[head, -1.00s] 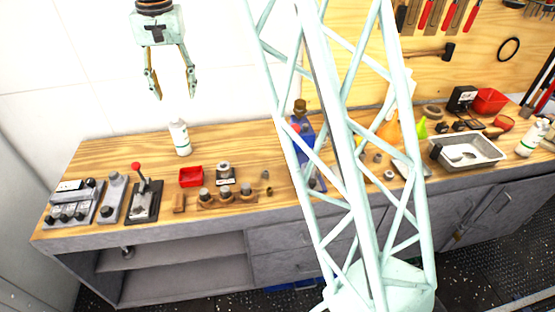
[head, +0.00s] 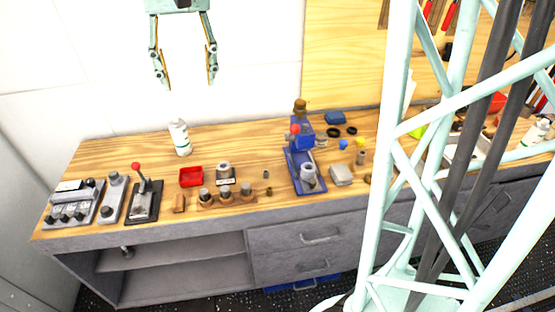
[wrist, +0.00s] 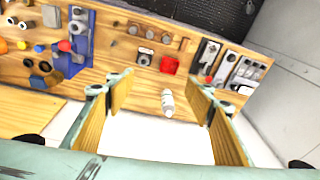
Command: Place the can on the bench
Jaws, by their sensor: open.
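A white can with a green mark (head: 180,138) stands upright at the back left of the wooden bench (head: 120,160). My gripper (head: 188,86) is open and empty, pointing down, above the can in the picture and apart from it. In the wrist view the can (wrist: 167,103) shows between the two open fingers (wrist: 160,88), farther off on the bench. A similar white and green can (head: 536,132) is at the far right, partly hidden by my arm's lattice.
A red tray (head: 191,177), a red-knobbed lever (head: 145,195) and a switch box (head: 73,203) lie in front of the can. A blue press (head: 303,160) stands mid-bench. The wood around the can is clear. My lattice arm hides much of the right side.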

